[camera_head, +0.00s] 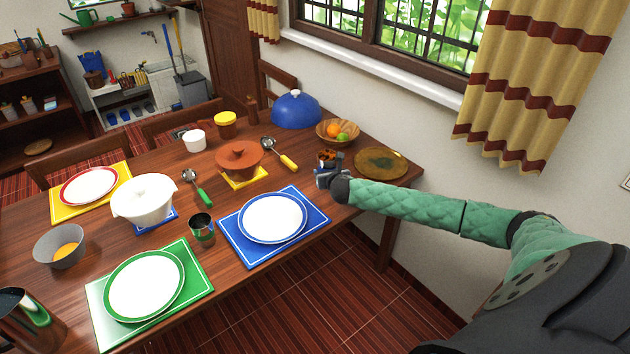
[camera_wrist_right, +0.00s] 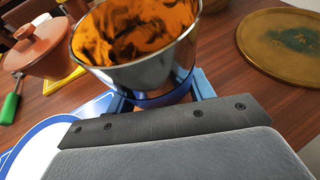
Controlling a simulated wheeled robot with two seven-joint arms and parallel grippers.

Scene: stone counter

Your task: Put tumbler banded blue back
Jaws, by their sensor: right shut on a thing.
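The tumbler banded blue (camera_head: 327,157) is a steel cup with a blue band near its base and orange-brown reflections or contents inside. It shows large in the right wrist view (camera_wrist_right: 150,75). My right gripper (camera_head: 330,172) is shut on it, with blue fingers around its lower part. The tumbler is roughly upright, beyond the blue placemat's right corner and left of the round brown-green plate. I cannot tell whether its base touches the table. The blue placemat (camera_head: 232,234) bears a white plate (camera_head: 272,217) with a blue rim. My left gripper is not in view.
A fruit bowl (camera_head: 356,136) stands close behind the tumbler, and the round brown-green plate (camera_head: 381,162) lies right. A yellow-handled ladle (camera_head: 281,155) and a lidded clay pot (camera_head: 239,158) are left. Another steel tumbler (camera_head: 202,230) stands between the blue and green placemats.

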